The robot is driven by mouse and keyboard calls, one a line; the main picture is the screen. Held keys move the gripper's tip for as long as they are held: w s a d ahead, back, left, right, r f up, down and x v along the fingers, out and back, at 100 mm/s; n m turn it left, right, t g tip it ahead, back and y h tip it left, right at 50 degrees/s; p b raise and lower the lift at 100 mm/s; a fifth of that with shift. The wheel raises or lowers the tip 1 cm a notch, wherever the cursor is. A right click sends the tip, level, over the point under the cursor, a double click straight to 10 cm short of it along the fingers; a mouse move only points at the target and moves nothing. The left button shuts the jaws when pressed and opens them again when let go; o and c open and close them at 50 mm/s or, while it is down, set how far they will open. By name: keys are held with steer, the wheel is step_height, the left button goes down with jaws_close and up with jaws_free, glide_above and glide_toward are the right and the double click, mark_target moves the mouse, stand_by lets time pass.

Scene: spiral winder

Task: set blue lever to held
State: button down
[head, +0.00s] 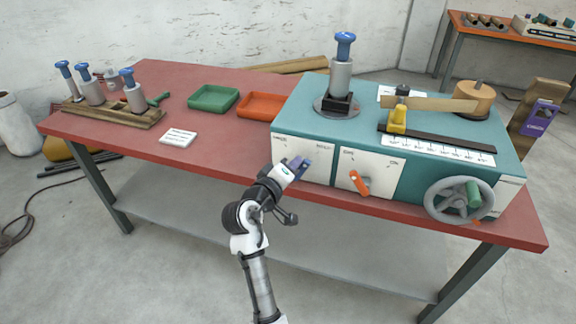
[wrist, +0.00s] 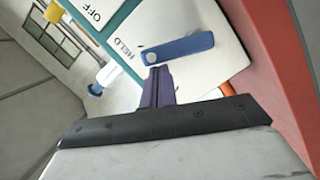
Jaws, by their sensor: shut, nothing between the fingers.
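The blue lever (wrist: 178,48) is a short rounded bar on a cream panel in the wrist view. Its dotted end lies near the printed word HELD, and its other end points to the right of the picture. My gripper (wrist: 160,72) is shut and empty, with its dark purple fingertips close beside the lever near the dotted end. I cannot tell whether they touch it. In the head view, my gripper (head: 300,164) is in front of the left cream panel (head: 314,158) of the teal machine and hides much of the lever.
An orange lever (head: 360,182) sits on the neighbouring panel, with a grey handwheel (head: 459,200) further right. Green (head: 213,98) and orange (head: 262,105) trays stand behind.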

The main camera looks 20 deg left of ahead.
steer(key=shift+d+m, duration=0.5)
steer(key=shift+m, duration=0.3)
